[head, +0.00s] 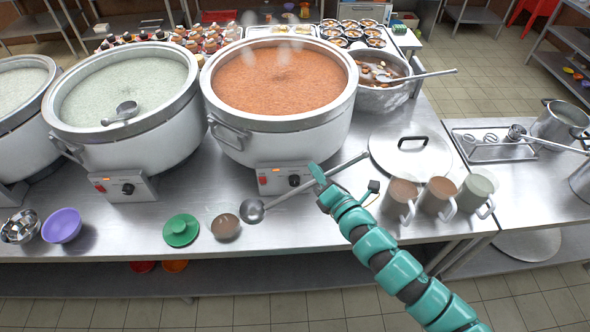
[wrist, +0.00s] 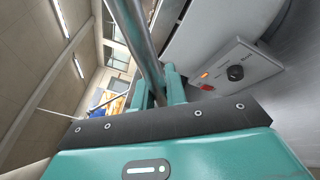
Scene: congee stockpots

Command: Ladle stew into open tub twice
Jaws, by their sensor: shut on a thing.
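My gripper (head: 322,176) is shut on the handle of a metal ladle (head: 288,194). In the wrist view the handle (wrist: 137,40) runs up between the fingers (wrist: 160,88). The ladle's bowl (head: 252,211) hangs to the left, in front of the middle pot and just up-right of a small round tub (head: 226,228). The tub looks brownish inside; I cannot tell how full it is. A green lid (head: 181,230) lies left of the tub. The big middle pot (head: 283,122) holds orange-red stew (head: 280,76), behind my gripper.
Two pots of pale congee (head: 125,90) stand left, one with a ladle (head: 121,113) in it. A purple bowl (head: 62,225) is at front left. Several mugs (head: 438,196) and a pot lid (head: 411,152) sit right of my arm. A steel bowl (head: 385,95) stands behind.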

